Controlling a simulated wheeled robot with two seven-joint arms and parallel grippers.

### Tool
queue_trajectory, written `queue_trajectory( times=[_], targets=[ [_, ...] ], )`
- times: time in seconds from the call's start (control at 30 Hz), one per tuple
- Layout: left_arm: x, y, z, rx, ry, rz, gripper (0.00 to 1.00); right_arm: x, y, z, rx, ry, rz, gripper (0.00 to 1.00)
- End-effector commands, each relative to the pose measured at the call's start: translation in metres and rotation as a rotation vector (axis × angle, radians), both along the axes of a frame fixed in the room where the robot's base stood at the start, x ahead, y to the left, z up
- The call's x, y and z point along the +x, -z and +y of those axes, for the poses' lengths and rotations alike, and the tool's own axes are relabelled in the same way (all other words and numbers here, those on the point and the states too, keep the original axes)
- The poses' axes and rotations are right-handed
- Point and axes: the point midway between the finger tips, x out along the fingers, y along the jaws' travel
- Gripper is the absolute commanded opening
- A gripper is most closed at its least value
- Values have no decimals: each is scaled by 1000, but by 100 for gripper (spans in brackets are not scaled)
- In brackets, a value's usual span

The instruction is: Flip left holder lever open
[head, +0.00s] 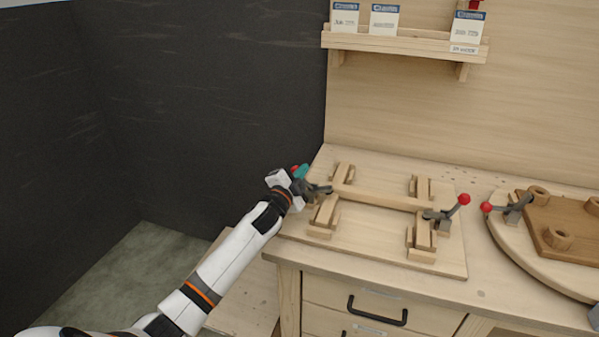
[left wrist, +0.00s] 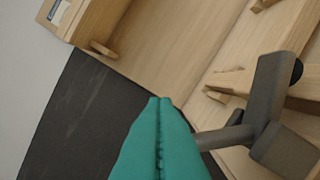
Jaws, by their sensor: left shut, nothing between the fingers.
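The left holder lever (head: 322,190) is a dark grey toggle clamp on the left side of the wooden jig. A bit of red, likely its knob (head: 294,168), shows beside my gripper; the rest of the handle is mostly hidden. My left gripper (head: 301,171) has teal fingers and is at the lever's handle end. In the left wrist view the teal fingers (left wrist: 158,108) are shut with nothing between them. The grey clamp (left wrist: 268,105) is just right of them there, its bar passing close to or behind the fingers; contact cannot be told. My right gripper is not in view.
The wooden jig (head: 380,235) lies on the workbench. Its right clamp has a red knob (head: 464,199) pointing up and right. Another red-knobbed clamp (head: 513,208) is on a round board beside a brown seat piece (head: 570,232). A shelf (head: 400,43) with cards hangs above. A dark wall (head: 200,100) is at left.

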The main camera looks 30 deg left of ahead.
Motion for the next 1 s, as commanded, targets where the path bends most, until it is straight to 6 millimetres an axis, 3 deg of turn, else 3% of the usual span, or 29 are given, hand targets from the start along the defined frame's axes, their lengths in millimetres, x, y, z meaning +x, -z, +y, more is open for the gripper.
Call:
queue_trajectory(
  times=[0.17, 0.53, 1.0],
  targets=[
    [-2, 8, 5, -167, -2, -39, 0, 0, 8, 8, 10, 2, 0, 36],
    [-7, 24, 24, -510, -2, -121, 0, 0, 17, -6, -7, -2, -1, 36],
    [-10, 46, 37, -863, -2, -206, 0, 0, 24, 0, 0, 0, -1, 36]
  ],
)
